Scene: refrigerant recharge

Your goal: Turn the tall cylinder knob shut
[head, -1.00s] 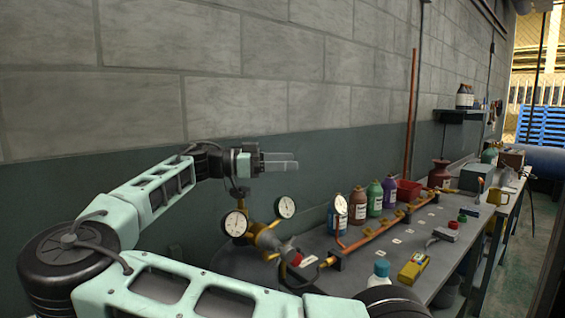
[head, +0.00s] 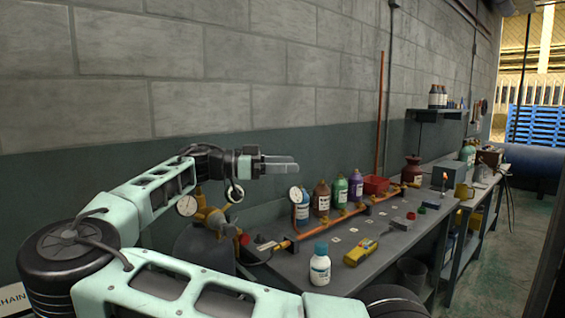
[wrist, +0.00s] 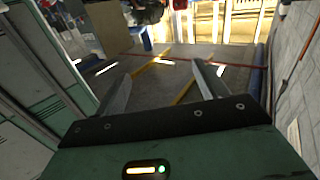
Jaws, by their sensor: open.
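A dark grey tall cylinder (head: 203,252) stands at the near end of the bench in the head view, partly behind my arm. Brass valve fittings (head: 212,219) with two round dial gauges (head: 187,205) sit on top of it. A red knob (head: 245,240) shows at the right of the fittings; I cannot tell whether it is the cylinder's own knob. My gripper (head: 292,165) is open and empty, above and to the right of the fittings, touching nothing. In the wrist view its two fingers (wrist: 161,72) are apart, with floor beyond them.
A copper pipe (head: 325,226) runs along the bench (head: 300,275). Several coloured bottles (head: 339,192) line the back. The wall (head: 130,170) is close behind my arm.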

